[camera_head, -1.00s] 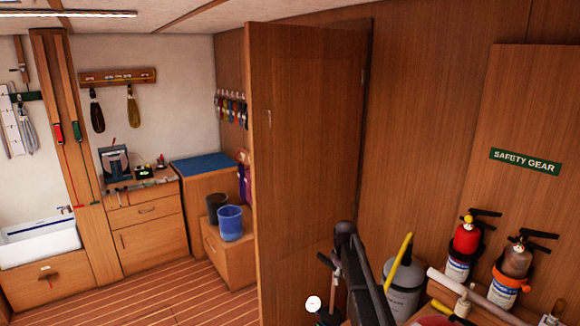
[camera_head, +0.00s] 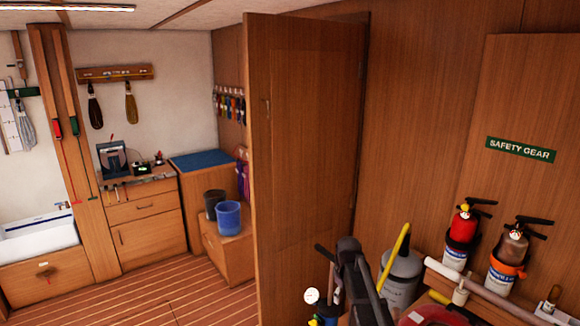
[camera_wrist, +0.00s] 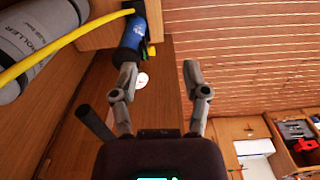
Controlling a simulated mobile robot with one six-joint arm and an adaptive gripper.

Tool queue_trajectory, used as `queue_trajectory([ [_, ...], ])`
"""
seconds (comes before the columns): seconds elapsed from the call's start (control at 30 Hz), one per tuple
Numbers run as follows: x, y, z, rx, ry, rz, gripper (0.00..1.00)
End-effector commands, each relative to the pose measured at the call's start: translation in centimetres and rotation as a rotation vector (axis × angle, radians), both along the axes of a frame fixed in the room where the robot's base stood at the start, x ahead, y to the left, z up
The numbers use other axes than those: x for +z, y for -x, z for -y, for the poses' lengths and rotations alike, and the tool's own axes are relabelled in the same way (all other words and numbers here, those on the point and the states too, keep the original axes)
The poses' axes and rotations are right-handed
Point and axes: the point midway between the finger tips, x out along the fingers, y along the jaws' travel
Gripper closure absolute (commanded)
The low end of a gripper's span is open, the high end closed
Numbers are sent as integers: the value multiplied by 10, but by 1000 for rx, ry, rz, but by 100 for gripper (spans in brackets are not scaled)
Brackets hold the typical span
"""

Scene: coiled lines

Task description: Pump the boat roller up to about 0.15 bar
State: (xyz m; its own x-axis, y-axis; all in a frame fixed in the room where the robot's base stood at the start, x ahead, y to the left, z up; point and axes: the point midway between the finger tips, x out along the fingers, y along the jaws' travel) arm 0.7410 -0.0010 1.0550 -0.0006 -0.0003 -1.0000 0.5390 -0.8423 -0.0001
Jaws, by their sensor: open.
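The grey boat roller (camera_head: 402,276) stands at the lower right in the head view. In the wrist view it is the large grey cylinder (camera_wrist: 42,30) marked "ROLLER" at upper left. A yellow hose (camera_wrist: 55,50) crosses in front of it. The blue pump (camera_wrist: 131,38) is at top centre in the wrist view, beyond my left finger. A white gauge (camera_head: 312,296) shows beside it; its reading is too small to tell. A black bar (camera_wrist: 94,123), seemingly the pump handle, lies left of my fingers.
A brown door (camera_head: 300,170) stands left of the roller. Fire extinguishers (camera_head: 462,238) and a pale tube (camera_head: 470,281) are at right. Two buckets (camera_head: 229,218) stand on a low box. The striped floor (camera_head: 150,300) is clear at left.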

Motion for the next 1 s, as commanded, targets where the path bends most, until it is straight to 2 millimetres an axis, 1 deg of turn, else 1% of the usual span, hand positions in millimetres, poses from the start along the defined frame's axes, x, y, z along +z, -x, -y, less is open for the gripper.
queue_trajectory([
  [0.03, -10, 22, 0, -34, 0, 0, 41],
  [0.07, -13, 30, 0, -58, 0, 0, 41],
  [0.17, -28, 70, -1, -159, 1, -1, 41],
  [0.2, -34, 88, -1, -205, 1, -1, 41],
  [0.3, -48, 129, -1, -322, 1, -1, 41],
  [0.4, -59, 162, -1, -423, 2, 0, 41],
  [0.5, -66, 186, -1, -499, 2, 0, 41],
  [0.6, -69, 199, -1, -545, 2, 0, 41],
  [0.67, -70, 202, -1, -560, 2, 0, 41],
  [1.0, -69, 203, -1, -571, 2, 0, 41],
])
